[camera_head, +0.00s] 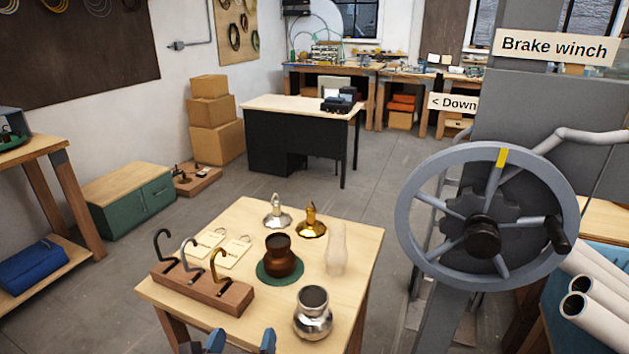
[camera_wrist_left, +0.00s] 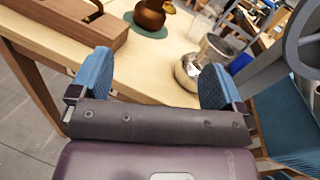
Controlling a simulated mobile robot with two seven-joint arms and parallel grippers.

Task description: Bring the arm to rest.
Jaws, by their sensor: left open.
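My left gripper (camera_head: 242,341) shows at the bottom edge of the head view, by the near edge of the small wooden table (camera_head: 215,235). Its two blue fingers stand apart with nothing between them. In the left wrist view the open fingers (camera_wrist_left: 155,76) are over the table's near edge, with the silver pot beyond the right finger. The rest of the left arm is out of the head view. My right gripper is not in view.
The table holds a hook rack (camera_head: 203,289), a copper pot (camera_head: 281,257) on a green mat, a silver pot (camera_head: 313,314), a clear glass chimney (camera_head: 336,250), and silver (camera_head: 277,213) and brass (camera_head: 311,222) lamp parts. A brake winch wheel (camera_head: 487,216) stands to the right.

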